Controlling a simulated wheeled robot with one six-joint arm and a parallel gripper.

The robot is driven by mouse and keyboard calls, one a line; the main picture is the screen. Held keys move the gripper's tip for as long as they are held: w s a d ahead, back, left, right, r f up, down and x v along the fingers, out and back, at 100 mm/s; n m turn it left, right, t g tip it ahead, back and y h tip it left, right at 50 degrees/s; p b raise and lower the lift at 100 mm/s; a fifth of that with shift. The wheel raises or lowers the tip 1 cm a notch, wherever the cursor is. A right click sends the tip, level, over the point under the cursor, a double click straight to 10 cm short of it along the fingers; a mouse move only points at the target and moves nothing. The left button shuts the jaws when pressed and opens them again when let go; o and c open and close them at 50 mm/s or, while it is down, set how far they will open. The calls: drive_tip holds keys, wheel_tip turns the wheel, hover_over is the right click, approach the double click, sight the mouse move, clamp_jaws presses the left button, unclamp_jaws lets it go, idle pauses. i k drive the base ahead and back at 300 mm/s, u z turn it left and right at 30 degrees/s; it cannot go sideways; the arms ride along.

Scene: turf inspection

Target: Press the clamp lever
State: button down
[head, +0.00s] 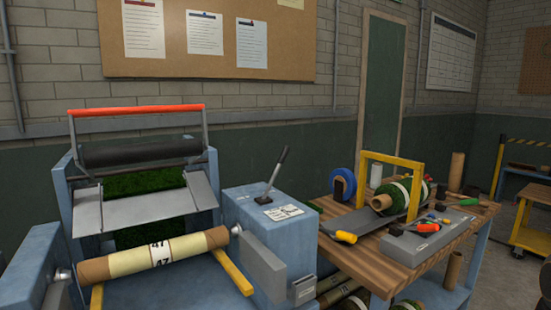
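Which of these two is the clamp lever I cannot tell for certain. A cream roll marked 47 (160,252) lies across the machine's front on a brown core. Green turf (145,181) shows behind a grey plate. My gripper is not in view.
A wooden workbench (455,232) stands right of the control box. It holds a yellow frame (419,175), a turf roll, a blue tape roll (343,184) and several hand tools. A yellow cart (532,230) stands at far right.

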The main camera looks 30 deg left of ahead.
sight(286, 150)
drive_tip(key=u, duration=0.4)
drive_tip(key=i, duration=0.45)
drive_tip(key=u, duration=0.4)
